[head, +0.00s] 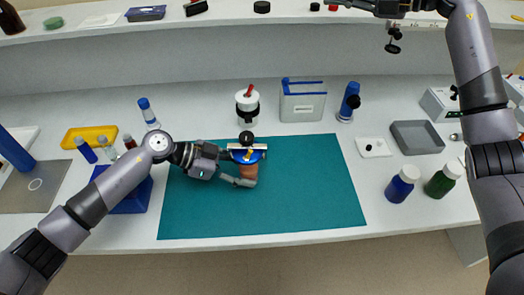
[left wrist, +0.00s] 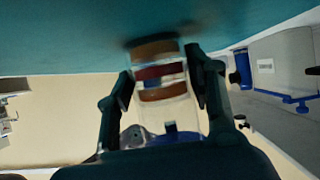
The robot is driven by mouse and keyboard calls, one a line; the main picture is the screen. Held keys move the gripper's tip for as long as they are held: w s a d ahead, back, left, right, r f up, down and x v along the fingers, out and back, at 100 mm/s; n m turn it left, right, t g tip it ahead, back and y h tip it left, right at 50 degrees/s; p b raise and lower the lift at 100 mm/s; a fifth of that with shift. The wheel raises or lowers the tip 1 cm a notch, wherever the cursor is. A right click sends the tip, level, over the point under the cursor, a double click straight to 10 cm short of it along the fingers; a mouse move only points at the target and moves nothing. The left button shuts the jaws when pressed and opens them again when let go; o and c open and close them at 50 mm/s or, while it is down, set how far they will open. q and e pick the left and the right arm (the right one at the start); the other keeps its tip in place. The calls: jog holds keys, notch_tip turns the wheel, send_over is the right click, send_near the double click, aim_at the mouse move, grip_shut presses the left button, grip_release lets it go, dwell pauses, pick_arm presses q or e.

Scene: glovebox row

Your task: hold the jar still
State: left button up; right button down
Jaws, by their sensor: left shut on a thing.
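The jar (head: 249,171) stands on the teal mat (head: 300,200), with brownish contents and a blue rim at its top. My left gripper (head: 240,167) reaches in from the left and is shut on the jar, one finger on each side. In the left wrist view the clear jar (left wrist: 160,95) shows brown and red bands between the fingers of my left gripper (left wrist: 163,85). A silvery piece and a yellow piece lie over the jar's top and partly hide it. My right gripper (head: 372,6) is high at the top edge, partly cut off; its fingers are unclear.
Blue (head: 400,185) and green (head: 441,181) bottles and a grey tray (head: 417,138) stand right. The mat's right part is clear.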

jog(key=s+a+f+n+g+h, duration=0.25)
jog(key=s+a+n+g, duration=0.2)
jog(key=a, duration=0.25)
jog(key=s+a+f+n+g+h, duration=0.1)
jog(key=s+a+f+n+g, duration=0.25)
jog(key=s+a, duration=0.3)
jog(key=s+f+n+g+h, duration=0.2)
jog(key=s+f+n+h, duration=0.3)
jog(key=s+f+h, duration=0.3)
jog(key=s+f, duration=0.1)
jog(key=s, duration=0.2)
jog(key=shift+s+f+n+g, duration=0.3)
jog(key=shift+s+n, duration=0.05)
jog(key=shift+n, duration=0.05)
jog(key=shift+f+h, duration=0.1)
jog(key=shift+h, duration=0.15)
